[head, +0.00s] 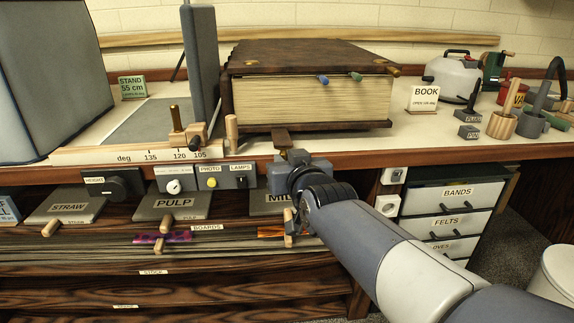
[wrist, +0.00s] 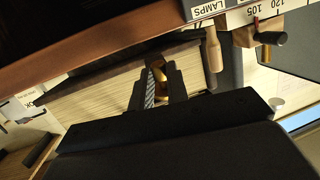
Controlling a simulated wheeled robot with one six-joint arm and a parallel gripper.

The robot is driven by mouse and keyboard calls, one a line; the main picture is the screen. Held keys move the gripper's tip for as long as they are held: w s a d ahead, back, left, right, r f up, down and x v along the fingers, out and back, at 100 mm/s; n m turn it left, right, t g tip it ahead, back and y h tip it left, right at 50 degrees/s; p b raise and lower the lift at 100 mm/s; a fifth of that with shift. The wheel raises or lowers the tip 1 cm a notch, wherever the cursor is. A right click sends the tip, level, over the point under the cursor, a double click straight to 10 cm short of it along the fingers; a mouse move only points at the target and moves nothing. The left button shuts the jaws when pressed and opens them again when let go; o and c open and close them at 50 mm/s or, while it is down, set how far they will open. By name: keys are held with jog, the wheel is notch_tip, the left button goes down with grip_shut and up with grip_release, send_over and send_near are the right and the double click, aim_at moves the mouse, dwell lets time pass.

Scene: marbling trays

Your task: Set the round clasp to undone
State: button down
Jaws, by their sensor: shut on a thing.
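The thick book (head: 310,98) with a dark brown cover lies closed on the worktop, its page edges facing me. My gripper (wrist: 160,88) is at its front edge and is shut on a small brass-coloured piece, which looks like the round clasp (wrist: 159,70), against the pages in the wrist view. The fingers hide most of its shape. In the head view my gripper (head: 285,155) is just below the worktop's front edge, under a dark brown tab (head: 281,136) at the book's lower front. Whether the clasp is fastened cannot be told.
Blue (head: 322,79) and green (head: 356,76) pegs stick out at the book's upper edge. A BOOK sign (head: 425,98) stands to its right. A wooden post (head: 232,131) and grey upright panel (head: 203,65) stand to its left.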

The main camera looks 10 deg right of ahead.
jog(key=shift+f, duration=0.1)
dwell(0.5)
jog(key=c, duration=1.4)
grip_release()
jog(key=shift+o, duration=0.2)
